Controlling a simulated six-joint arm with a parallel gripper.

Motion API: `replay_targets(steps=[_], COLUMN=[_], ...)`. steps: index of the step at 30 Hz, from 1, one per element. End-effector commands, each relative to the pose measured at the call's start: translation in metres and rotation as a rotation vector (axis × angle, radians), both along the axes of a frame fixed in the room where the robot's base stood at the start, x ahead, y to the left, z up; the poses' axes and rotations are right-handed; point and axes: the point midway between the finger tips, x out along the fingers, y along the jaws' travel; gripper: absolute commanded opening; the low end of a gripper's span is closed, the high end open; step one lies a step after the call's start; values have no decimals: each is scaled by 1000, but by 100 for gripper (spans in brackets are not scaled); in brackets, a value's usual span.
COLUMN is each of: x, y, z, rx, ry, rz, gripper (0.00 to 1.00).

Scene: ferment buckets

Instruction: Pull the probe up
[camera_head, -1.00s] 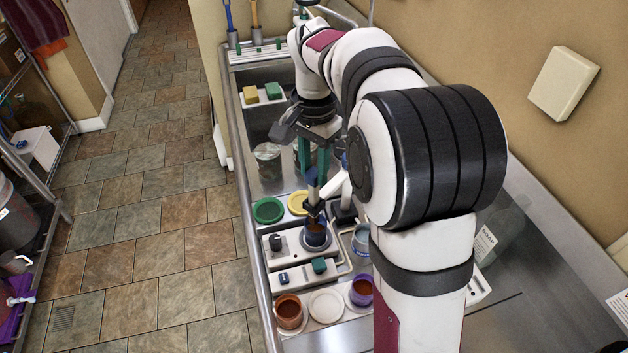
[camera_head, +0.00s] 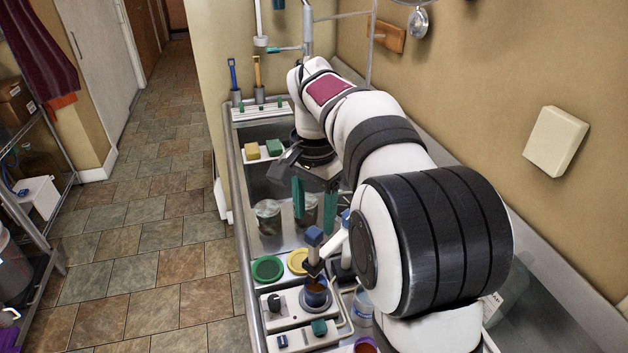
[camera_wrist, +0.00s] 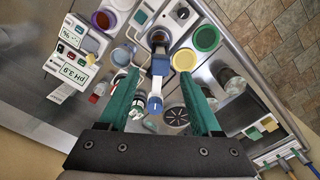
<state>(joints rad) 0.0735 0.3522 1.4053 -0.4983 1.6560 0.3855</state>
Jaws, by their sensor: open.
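The probe (camera_head: 314,237) has a blue-grey block on top. My gripper (camera_head: 314,208) has two teal fingers, apart and empty, pointing down above the probe top. A gap shows between the fingers and the probe in the head view.
A blue-capped post (camera_head: 346,216) stands close right of the probe. Green (camera_head: 267,269) and yellow (camera_head: 298,261) lids lie to the left. Jars (camera_head: 268,216) stand behind. A pH display (camera_wrist: 68,67) shows in the wrist view.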

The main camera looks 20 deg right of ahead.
Motion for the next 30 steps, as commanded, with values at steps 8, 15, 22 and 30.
replay_targets(steps=[8, 15, 22, 30], x=[2, 0, 0, 0], y=[-1, 0, 0, 0], z=[89, 122, 125, 124], rx=[-3, -2, -1, 0], ry=[-6, -3, -2, -1], rz=[0, 0, -1, -1], gripper=[65, 65, 65, 65])
